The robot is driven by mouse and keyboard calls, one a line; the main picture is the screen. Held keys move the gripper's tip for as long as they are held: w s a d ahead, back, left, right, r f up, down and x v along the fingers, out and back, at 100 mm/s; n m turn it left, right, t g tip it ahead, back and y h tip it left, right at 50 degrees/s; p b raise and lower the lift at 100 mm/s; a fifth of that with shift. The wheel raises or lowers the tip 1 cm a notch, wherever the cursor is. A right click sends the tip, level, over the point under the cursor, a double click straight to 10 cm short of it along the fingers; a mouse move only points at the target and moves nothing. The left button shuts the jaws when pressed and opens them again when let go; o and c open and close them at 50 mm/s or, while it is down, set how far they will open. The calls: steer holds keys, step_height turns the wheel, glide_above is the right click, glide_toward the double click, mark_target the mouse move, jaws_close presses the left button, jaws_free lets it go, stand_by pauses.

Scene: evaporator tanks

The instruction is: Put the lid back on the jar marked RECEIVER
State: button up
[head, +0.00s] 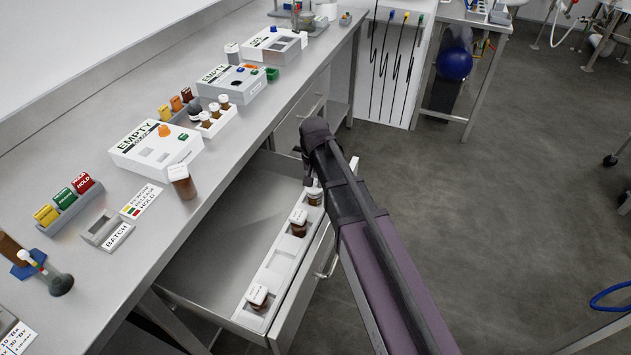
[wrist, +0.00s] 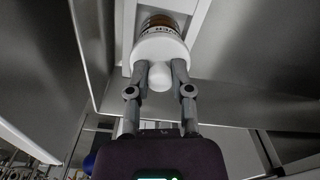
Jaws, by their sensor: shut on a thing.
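In the wrist view my gripper (wrist: 160,73) is shut on a white knobbed lid (wrist: 160,50), one finger on each side of its knob. The lid is in line with an amber jar (wrist: 160,20) that carries a white label with dark print, only partly readable. I cannot tell whether the lid is fully seated. In the head view this jar (head: 315,199) stands at the far end of the rack in the open drawer, partly hidden by my arm. My gripper is mostly hidden there too.
The open drawer (head: 215,245) has a white rack along its front wall, with two more white-lidded amber jars (head: 299,228) (head: 257,298). Another amber jar (head: 182,185) stands on the counter beside the EMPTY box (head: 160,157). The drawer floor behind the rack is clear.

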steer(key=o, duration=0.8)
steer(key=shift+o, duration=0.2)
steer(key=o, duration=0.4)
steer(key=shift+o, duration=0.2)
steer(key=shift+r, duration=0.1)
steer(key=shift+r+p, duration=3.4)
steer(key=shift+p, duration=0.15)
jaws_close()
